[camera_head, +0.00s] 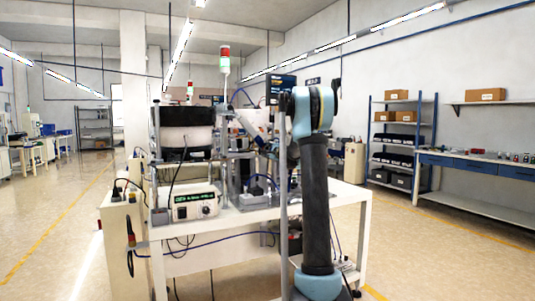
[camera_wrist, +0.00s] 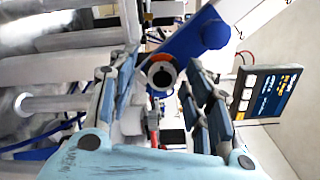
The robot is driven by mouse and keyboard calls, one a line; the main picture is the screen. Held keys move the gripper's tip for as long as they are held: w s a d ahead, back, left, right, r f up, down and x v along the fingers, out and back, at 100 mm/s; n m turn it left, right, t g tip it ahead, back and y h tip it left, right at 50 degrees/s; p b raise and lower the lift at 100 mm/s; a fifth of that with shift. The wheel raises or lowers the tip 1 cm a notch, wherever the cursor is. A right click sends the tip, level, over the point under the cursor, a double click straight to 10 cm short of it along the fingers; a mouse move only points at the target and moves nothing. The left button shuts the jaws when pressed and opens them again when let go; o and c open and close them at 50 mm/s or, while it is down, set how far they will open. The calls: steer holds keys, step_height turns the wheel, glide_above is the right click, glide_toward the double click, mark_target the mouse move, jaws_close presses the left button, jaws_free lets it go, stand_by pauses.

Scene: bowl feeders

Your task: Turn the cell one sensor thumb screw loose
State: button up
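In the head view my arm covers much of the cell, and neither the screw nor the fingertips can be made out.
A white table (camera_head: 245,215) carries a black-and-white bowl feeder (camera_head: 186,136) and a controller box (camera_head: 195,205) with a green display. A dark display panel (camera_wrist: 268,92) stands right of my fingers in the wrist view. Metal bars (camera_wrist: 60,68) and blue hoses crowd the left.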

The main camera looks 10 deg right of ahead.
steer(key=shift+d, duration=0.1)
steer(key=v, duration=1.1)
steer(key=shift+s, duration=0.35)
